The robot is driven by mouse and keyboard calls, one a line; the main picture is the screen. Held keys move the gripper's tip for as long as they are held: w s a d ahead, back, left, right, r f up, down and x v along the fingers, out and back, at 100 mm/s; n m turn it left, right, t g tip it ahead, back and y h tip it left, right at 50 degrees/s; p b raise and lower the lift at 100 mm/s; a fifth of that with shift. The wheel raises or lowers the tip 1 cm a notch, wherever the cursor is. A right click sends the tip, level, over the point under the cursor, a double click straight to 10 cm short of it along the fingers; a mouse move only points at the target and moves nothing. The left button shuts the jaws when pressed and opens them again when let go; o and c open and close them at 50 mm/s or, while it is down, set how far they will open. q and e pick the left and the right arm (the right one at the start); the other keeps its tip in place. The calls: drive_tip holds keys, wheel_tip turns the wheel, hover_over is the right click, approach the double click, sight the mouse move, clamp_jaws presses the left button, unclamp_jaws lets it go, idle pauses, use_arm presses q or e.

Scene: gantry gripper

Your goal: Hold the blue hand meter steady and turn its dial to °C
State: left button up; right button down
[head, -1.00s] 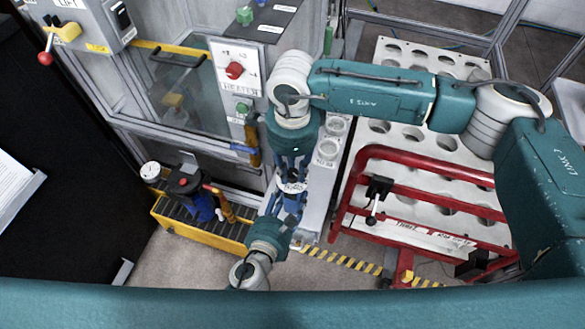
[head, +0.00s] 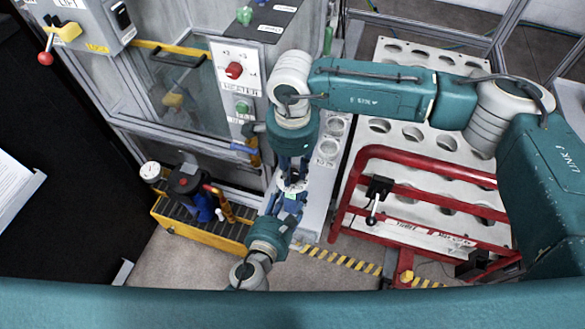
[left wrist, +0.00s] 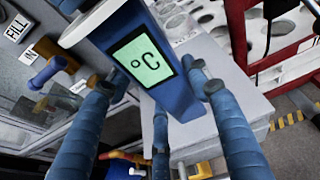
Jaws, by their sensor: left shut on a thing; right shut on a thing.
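The blue hand meter (left wrist: 178,98) fills the top middle of the left wrist view. A white rounded part, which looks like the dial (left wrist: 86,24), shows at the meter's upper left. In the head view my left gripper (head: 287,207) comes from below and my right gripper (head: 293,172) from above, shut on the dial. The dial's marks are hidden.
The grey cabinet with the red heater knob (head: 234,70) stands to the left. A yellow tray (head: 193,230) with tools is at lower left. A red-railed cart (head: 400,153) stands to the right. A pale bench with round holes (head: 331,190) lies just behind my grippers.

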sight(293, 173)
use_arm(q)
drive_tip(key=shift+a+f, duration=0.1)
use_arm(e)
drive_tip(key=shift+w, duration=0.1)
use_arm(q)
drive_tip(key=shift+c, duration=0.2)
use_arm(e)
drive_tip(key=c, duration=1.5)
unclamp_jaws()
drive_tip(key=shift+o, duration=0.2)
wheel_tip(293, 173, up, 12)
use_arm(q)
drive_tip(key=o, duration=1.6)
